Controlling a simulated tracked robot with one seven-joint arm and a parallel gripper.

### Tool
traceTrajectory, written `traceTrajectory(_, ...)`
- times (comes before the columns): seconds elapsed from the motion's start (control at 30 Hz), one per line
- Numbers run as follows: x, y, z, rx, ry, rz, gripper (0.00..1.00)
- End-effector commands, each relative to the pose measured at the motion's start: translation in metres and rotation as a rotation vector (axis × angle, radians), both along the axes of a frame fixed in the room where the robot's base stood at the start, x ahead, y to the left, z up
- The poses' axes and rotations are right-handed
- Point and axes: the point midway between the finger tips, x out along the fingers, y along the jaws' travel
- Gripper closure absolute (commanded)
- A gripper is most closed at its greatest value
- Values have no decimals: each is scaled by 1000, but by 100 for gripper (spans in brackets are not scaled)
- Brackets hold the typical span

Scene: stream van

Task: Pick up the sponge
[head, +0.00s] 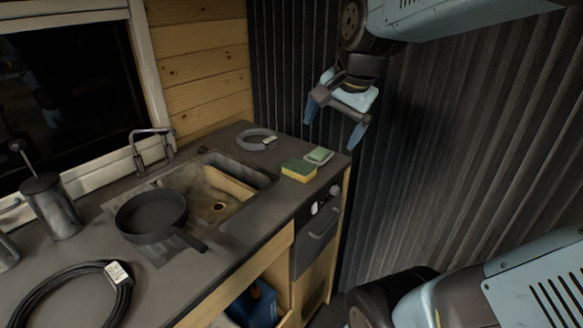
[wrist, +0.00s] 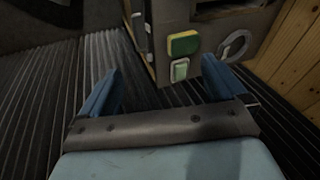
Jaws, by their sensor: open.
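A sponge (head: 298,170), yellow below and green on top, lies on the dark countertop to the right of the sink, near the counter's front edge. It also shows in the wrist view as a green and yellow block (wrist: 184,44), ahead of the fingers. My gripper (head: 336,133) is open and empty, in the air above and to the right of the sponge, apart from it. In the wrist view my gripper's two blue fingers (wrist: 162,80) are spread wide, with nothing between them touching either one.
A pale green bar on a small dish (head: 319,156) sits just behind the sponge. A grey coil (head: 257,139) lies at the back corner. The sink (head: 236,190), a black pan (head: 152,215), a canister (head: 52,206) and a black cable (head: 72,297) are to the left. A corrugated wall (head: 440,150) stands at right.

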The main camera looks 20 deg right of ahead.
Motion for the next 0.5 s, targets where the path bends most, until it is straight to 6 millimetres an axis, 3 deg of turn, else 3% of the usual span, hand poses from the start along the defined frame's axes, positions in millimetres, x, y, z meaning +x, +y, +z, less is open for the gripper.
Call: traceTrajectory(0.5,121,-12,-49,437,249,-1106,1)
